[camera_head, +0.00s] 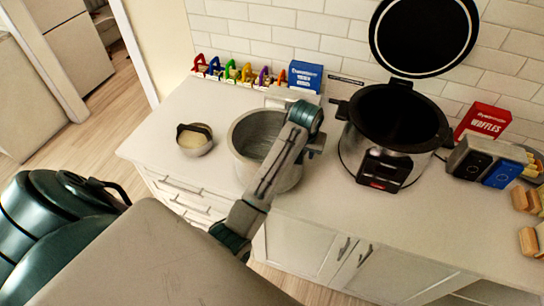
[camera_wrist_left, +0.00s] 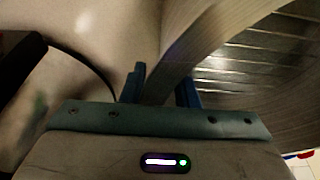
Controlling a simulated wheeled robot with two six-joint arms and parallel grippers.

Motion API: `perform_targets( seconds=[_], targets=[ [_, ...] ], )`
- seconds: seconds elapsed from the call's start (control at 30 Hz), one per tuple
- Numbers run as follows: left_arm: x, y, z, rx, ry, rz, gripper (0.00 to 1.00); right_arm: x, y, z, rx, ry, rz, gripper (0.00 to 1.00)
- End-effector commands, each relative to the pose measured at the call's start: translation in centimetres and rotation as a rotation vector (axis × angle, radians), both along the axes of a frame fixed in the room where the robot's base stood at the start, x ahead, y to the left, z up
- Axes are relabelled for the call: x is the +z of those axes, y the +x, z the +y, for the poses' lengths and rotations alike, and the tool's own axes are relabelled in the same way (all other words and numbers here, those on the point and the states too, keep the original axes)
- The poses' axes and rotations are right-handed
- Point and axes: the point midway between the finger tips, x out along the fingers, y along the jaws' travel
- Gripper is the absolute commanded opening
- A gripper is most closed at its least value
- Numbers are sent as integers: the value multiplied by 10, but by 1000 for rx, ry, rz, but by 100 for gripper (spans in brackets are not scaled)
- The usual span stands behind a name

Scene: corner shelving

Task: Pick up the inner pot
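The inner pot (camera_head: 246,135), a wide grey metal pot, stands upright on the white counter, left of the open cooker (camera_head: 372,160). My left arm crosses in front of it in the head view, with my left gripper at its right rim and the fingertips hidden there. In the left wrist view, the two blue fingers of my left gripper (camera_wrist_left: 163,90) stand on either side of the inner pot's wall (camera_wrist_left: 190,50). They are close together and look shut on the wall; the ribbed inside shows at right. My right gripper is not in view.
The cooker's lid (camera_head: 424,30) is raised. A small bowl (camera_head: 195,143) sits left of the pot. Behind are coloured clips (camera_head: 232,70) and a blue box (camera_head: 305,77). A red waffles box (camera_head: 483,120) and a toaster (camera_head: 470,158) stand at right.

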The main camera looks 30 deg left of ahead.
Motion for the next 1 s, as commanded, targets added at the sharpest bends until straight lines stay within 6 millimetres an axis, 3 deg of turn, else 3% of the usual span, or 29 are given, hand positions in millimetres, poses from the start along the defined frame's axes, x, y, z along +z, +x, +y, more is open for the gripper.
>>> perform_targets(
  seconds=[0.07,0.23,0.4,0.7,1.0],
  targets=[
    [0,0,0,0,0,0,27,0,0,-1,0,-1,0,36],
    [0,0,0,0,0,0,0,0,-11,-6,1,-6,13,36],
    [0,0,0,0,0,0,0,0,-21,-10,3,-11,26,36],
    [-1,0,0,-1,0,3,0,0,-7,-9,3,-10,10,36],
    [-3,-1,0,-1,-1,6,0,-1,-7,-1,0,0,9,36]
  ],
)
